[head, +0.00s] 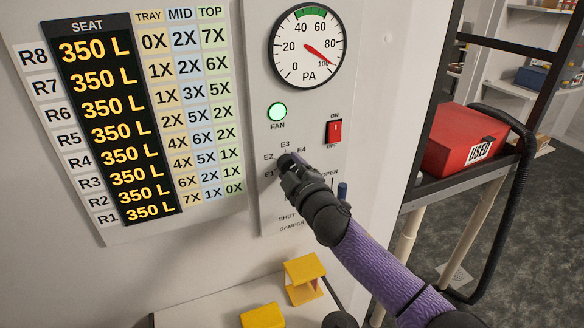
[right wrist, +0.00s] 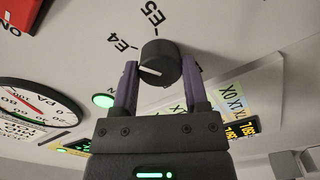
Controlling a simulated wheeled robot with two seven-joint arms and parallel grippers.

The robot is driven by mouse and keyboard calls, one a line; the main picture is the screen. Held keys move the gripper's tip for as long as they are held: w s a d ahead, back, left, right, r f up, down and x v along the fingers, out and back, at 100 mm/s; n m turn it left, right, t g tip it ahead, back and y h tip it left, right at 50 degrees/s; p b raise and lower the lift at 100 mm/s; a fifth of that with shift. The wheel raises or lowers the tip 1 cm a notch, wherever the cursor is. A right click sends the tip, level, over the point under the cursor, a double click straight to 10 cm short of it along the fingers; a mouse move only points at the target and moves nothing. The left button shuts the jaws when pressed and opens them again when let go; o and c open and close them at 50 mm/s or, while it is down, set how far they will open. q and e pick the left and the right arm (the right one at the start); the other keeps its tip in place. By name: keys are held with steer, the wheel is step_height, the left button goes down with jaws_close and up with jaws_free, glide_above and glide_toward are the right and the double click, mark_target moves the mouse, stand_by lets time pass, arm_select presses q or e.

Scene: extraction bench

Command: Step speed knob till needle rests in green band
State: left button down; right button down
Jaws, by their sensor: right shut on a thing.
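The pressure gauge (head: 308,46), marked PA, has a green band (head: 310,12) at the top of its dial. Its red needle (head: 318,54) points to the lower right, near 100, well clear of the band. The black speed knob (head: 283,161) sits below the fan lamp, ringed by E labels. In the right wrist view the knob (right wrist: 160,60) stands between the purple fingers of my right gripper (right wrist: 158,88), which is shut on it. Its white mark points left, below the E4 label in that picture. My left gripper is out of view.
The green FAN lamp (head: 278,112) is lit, beside a red ON/OFF switch (head: 334,131). A blue damper handle (head: 342,190) is close to my right wrist. Yellow blocks (head: 304,278) lie on the surface below. A red USED box (head: 464,138) stands on the right.

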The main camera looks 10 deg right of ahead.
steer(key=shift+n, duration=0.4)
steer(key=shift+c, duration=0.5)
jaws_free()
steer(key=shift+s, duration=0.1)
steer(key=shift+s, duration=0.35)
steer(key=s+d, duration=0.1)
steer(key=s, duration=0.8)
steer(key=shift+d+p, duration=0.35)
steer(key=shift+d, duration=0.05)
steer(key=shift+f, duration=0.1)
